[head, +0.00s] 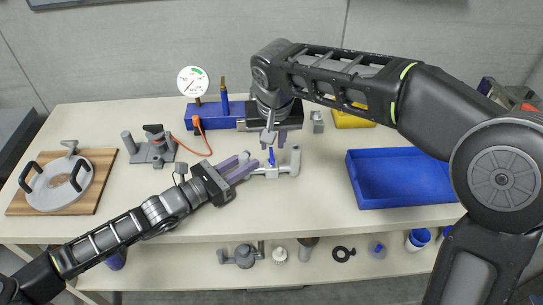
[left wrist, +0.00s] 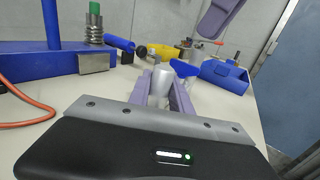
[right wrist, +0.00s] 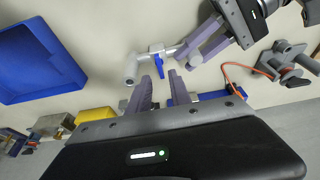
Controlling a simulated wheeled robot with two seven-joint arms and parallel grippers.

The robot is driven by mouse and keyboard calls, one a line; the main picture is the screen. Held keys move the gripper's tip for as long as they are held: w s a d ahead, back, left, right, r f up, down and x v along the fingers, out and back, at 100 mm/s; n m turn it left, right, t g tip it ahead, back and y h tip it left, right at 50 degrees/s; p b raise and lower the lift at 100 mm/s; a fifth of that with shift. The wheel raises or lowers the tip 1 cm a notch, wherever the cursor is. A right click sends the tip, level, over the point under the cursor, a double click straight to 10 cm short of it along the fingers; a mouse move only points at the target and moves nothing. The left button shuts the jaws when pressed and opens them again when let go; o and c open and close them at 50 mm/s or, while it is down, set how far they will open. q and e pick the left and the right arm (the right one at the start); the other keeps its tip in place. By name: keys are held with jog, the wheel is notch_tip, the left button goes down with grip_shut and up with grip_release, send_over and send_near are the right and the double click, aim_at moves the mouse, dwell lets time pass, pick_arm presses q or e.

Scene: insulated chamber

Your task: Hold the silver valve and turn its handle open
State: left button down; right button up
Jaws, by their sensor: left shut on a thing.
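The silver valve (head: 293,166) is a pipe piece with a blue handle (head: 271,157), low over the pale table. My left gripper (head: 246,168) is shut on the valve's left pipe end. In the left wrist view the silver pipe (left wrist: 161,86) sits between the purple fingers, with the blue handle (left wrist: 184,68) just beyond. My right gripper (head: 276,138) points down from above, just behind the handle. In the right wrist view its fingers (right wrist: 163,88) are apart and empty, close to the blue handle (right wrist: 160,69) but not around it.
A blue tray (head: 400,203) lies to the right. A blue block with a gauge (head: 192,82) stands behind, with an orange cable (head: 203,150) looping forward. A grey clamp fixture (head: 153,148) and a wooden board (head: 88,203) are at left. The front table centre is clear.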

aim_at(272, 155)
jog(key=shift+x, duration=3)
jog(key=shift+c, duration=0.5)
grip_shut()
